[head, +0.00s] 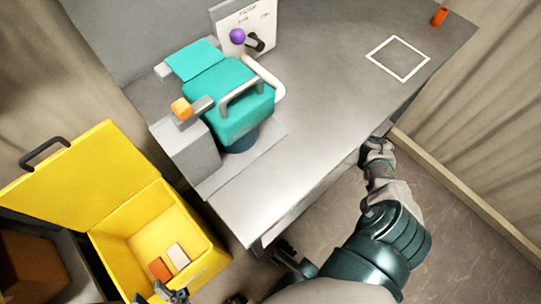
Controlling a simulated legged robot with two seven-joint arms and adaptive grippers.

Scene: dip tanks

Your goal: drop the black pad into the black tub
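I cannot make out a black pad in the head view. No tub that is clearly black shows either; a dark-sided box with a brown inside (28,262) is cut off at the lower left. My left gripper (172,291) shows at the bottom edge, by the front of an open yellow box (205,262). It is small and partly cut off, so I cannot tell whether it is open or holds anything. My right gripper (377,146) is at the front edge of the metal table, its fingers mostly hidden, and its state is unclear.
The yellow box holds an orange block (160,269) and a white block (178,256); its lid (85,180) stands open. A teal machine (240,108) stands on the table (310,110). A white square outline (398,58) and orange object (439,16) are further right. The table's middle is clear.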

